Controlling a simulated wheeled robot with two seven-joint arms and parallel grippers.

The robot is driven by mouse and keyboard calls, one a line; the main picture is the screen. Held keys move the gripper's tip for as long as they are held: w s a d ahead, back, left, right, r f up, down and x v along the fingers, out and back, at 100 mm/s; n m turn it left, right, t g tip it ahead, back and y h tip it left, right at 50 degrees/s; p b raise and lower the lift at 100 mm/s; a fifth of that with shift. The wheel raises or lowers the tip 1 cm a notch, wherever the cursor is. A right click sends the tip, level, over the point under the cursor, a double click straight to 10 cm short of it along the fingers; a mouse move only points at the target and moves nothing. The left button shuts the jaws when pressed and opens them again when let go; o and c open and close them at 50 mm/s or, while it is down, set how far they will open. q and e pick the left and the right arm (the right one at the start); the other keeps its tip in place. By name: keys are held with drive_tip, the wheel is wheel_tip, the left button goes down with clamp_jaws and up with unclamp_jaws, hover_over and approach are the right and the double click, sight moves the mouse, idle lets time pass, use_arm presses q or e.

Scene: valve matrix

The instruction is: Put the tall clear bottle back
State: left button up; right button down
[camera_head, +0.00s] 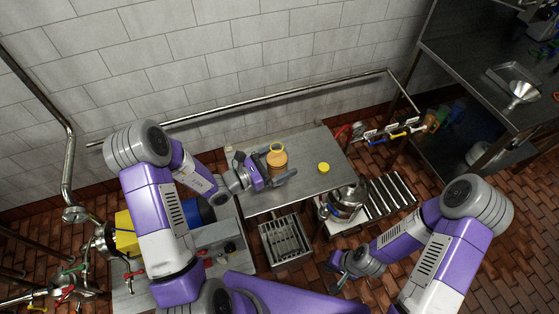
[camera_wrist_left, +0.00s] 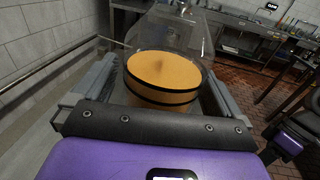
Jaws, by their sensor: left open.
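The tall clear bottle (camera_head: 278,156), with orange contents, appears to stand upright on the metal table (camera_head: 305,150). In the left wrist view the bottle (camera_wrist_left: 165,75) is clear above, orange below, with a dark band. My left gripper (camera_head: 275,170) is open around the bottle, one finger on each side of it; in the wrist view the fingers (camera_wrist_left: 160,85) flank its lower part. I cannot tell whether either finger touches it. My right gripper (camera_head: 338,262) hangs low at the right, away from the bottle; its finger opening is too small to tell.
A yellow round cap-like thing (camera_head: 323,168) lies on the table right of the bottle. A steel pot (camera_head: 346,200) stands by a slatted rack (camera_head: 390,200). A wire basket (camera_head: 285,240) is below the table's front edge. A pipe rail (camera_head: 250,108) runs behind along the wall.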

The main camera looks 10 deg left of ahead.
use_arm(q)
drive_tip(key=shift+r, duration=0.25)
drive_tip(key=v, duration=1.2)
